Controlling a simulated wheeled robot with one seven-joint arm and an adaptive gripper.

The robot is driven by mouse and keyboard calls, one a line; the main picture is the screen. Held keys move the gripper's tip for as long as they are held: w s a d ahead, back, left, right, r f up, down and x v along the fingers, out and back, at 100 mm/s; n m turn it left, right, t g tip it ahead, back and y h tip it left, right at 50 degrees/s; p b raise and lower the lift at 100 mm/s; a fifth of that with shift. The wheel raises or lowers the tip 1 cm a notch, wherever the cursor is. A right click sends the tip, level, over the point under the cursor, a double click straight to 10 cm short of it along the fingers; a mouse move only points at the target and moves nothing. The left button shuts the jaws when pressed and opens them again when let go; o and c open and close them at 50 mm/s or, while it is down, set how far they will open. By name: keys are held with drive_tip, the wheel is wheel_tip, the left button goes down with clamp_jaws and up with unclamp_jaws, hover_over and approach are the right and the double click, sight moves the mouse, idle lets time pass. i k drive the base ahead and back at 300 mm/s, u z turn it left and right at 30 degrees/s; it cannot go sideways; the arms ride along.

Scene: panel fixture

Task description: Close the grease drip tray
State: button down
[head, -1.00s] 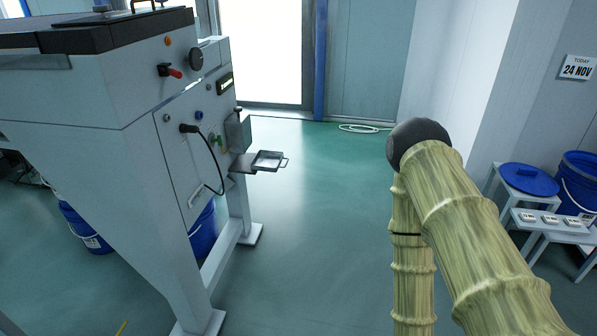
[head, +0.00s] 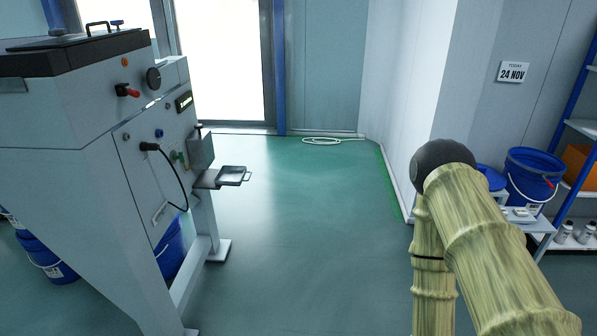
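The grease drip tray (head: 232,176) is a small dark metal tray with a handle at its right end. It sticks out to the right from the panel side of the white machine (head: 90,140), on a flat dark support (head: 206,180), below a grey box (head: 200,150). My arm, with a bamboo-like covering and a dark round joint, stands at the right of the head view, well apart from the tray. My gripper is not in view.
Green floor between the machine and my arm is clear. A white hose (head: 322,141) lies by the back wall. A blue bucket (head: 533,175), a low bench (head: 530,222) and a shelf (head: 580,125) stand at the right. The machine's legs (head: 208,225) reach the floor at left.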

sight(228, 174)
drive_tip(key=z, duration=0.05)
drive_tip(key=i, duration=1.4)
drive_tip(key=u, duration=0.55)
